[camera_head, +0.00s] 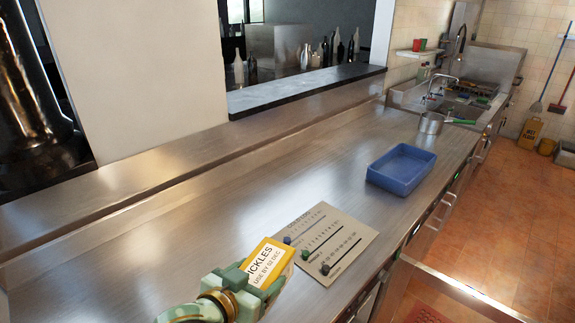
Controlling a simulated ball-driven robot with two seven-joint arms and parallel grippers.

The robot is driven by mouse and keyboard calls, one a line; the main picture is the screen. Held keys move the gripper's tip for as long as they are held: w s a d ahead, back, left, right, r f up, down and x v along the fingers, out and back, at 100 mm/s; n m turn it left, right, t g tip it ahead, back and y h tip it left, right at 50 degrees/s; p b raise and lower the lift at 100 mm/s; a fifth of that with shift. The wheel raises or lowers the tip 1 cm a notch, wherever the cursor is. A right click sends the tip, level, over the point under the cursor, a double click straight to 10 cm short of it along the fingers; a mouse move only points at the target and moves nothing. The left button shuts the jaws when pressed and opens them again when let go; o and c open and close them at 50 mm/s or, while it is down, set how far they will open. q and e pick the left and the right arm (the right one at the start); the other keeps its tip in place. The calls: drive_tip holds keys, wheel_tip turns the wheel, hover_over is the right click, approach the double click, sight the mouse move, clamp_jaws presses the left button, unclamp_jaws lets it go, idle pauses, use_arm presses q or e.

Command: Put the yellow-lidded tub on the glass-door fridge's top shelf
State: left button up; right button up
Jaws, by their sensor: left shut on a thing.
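My left gripper (238,288) comes in at the bottom, left of centre, and is shut on the yellow-lidded tub (268,264). The tub shows a yellow face with a white label reading "ICKLES" and "USE BY 02 DEC"; the gripper hides part of it. It is in front of the counter's near part, and its height above the steel is hard to tell. The fridge's top shelf is not in view. A metal-edged frame (462,287) juts out from the counter front at the lower right; I cannot tell whether it is the fridge's glass door. My right gripper is not in view.
A printed board (352,243) with small knobs lies just right of the tub. A blue tray (402,168) stands farther along the steel counter (200,220). A pot (431,122) and a sink are beyond it. The tiled floor (535,225) at right is mostly clear.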

use_arm(q)
drive_tip(key=a+f+n+t+y+b, duration=0.1)
drive_tip(key=a+n+y+b, duration=0.4)
drive_tip(key=a, duration=0.9)
drive_tip(key=s+f+y+b, duration=0.1)
drive_tip(key=b, duration=0.2)
drive_tip(key=shift+a+n+t+y, duration=0.3)
drive_tip(key=shift+n+t, duration=0.1)
